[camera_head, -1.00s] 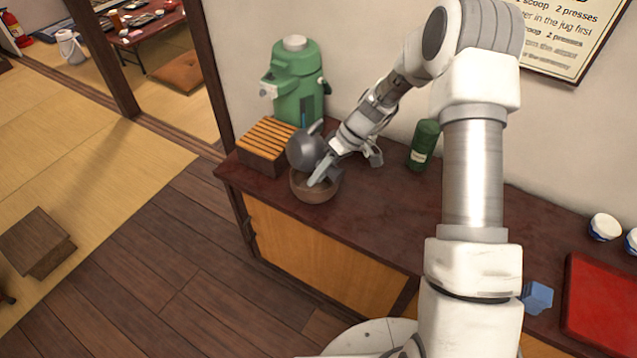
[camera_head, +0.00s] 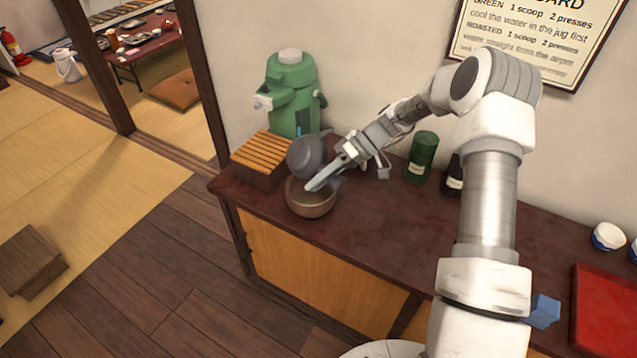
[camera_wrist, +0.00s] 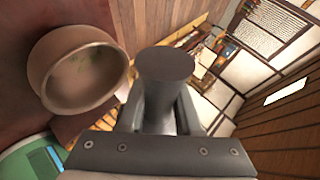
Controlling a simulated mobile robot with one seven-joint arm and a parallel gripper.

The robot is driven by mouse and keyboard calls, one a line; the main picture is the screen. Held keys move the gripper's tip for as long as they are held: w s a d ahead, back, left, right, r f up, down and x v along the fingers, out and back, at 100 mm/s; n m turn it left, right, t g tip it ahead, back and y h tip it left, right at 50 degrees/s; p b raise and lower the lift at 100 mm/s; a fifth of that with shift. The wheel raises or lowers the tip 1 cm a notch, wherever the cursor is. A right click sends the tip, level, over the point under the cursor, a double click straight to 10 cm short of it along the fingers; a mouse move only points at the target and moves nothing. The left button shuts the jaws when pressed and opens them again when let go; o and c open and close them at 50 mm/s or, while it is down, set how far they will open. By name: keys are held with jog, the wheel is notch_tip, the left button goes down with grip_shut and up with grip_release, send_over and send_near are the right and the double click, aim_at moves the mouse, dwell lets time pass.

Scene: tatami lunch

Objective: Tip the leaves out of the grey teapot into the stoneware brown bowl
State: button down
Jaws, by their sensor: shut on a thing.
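The grey teapot (camera_head: 306,157) is held tilted above the brown bowl (camera_head: 312,206), at the bowl's back edge in the head view. My gripper (camera_head: 332,176) is shut on the teapot's handle; one finger reaches across in front of the bowl's opening. In the wrist view, the grey handle (camera_wrist: 165,66) sits between the fingers of my gripper (camera_wrist: 160,110), and the teapot's body is not seen there. The brown bowl (camera_wrist: 82,102) is at left in that view, upright, with faint green leaves (camera_wrist: 84,62) inside. The teapot's inside is hidden.
A slatted wooden box (camera_head: 262,158) stands left of the teapot, with a green airpot (camera_head: 292,98) behind. A green canister (camera_head: 422,157) and a dark container (camera_head: 453,178) stand at the wall. A red tray (camera_head: 605,315) and a blue object (camera_head: 543,311) are at right.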

jog(key=b, duration=0.2)
jog(key=shift+f+b, duration=0.2)
jog(key=shift+b, duration=0.2)
dwell(0.8)
jog(key=shift+r, duration=0.1)
jog(key=shift+b, duration=0.35)
jog(key=shift+w+d, duration=0.1)
dwell(0.9)
